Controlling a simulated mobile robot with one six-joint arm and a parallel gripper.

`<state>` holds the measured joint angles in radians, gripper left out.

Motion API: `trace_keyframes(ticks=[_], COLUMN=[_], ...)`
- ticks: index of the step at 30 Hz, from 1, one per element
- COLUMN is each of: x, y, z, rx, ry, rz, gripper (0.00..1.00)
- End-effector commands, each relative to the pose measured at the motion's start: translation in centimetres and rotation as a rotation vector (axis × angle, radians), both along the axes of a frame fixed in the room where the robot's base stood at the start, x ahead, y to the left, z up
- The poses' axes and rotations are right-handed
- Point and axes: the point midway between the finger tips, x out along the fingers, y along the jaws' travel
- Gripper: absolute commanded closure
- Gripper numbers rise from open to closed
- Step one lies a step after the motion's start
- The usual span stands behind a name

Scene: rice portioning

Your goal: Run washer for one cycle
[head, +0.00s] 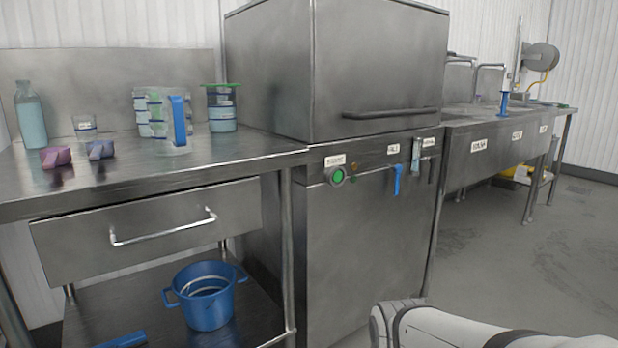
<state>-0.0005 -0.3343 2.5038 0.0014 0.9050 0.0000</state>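The washer (370,245) is a tall stainless steel machine in the middle of the head view. Its upper hood (370,65) has a dark horizontal handle (392,113) along its lower edge, and the hood appears lowered. On the front panel below, a round green button (337,176) sits at the left under a small label (335,160). A blue lever or hook-shaped item (397,180) hangs to its right, near more small labels. Part of my white arm shows at the bottom right. My gripper is not in view.
A steel table (150,172) with a drawer (155,228) stands left of the washer, holding a bottle (30,117), scoops (56,157) and containers (222,110). A blue pot (207,297) sits on its lower shelf. Labelled sinks (490,147) stand right. The floor (540,260) at right is clear.

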Motion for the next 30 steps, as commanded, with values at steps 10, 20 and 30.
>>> trace_keyframes(ticks=[10, 20, 30], x=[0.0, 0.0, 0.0], y=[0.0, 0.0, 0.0], z=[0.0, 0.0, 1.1], rx=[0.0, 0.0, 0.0], ry=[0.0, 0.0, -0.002], rz=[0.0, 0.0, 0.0], gripper=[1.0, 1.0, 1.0])
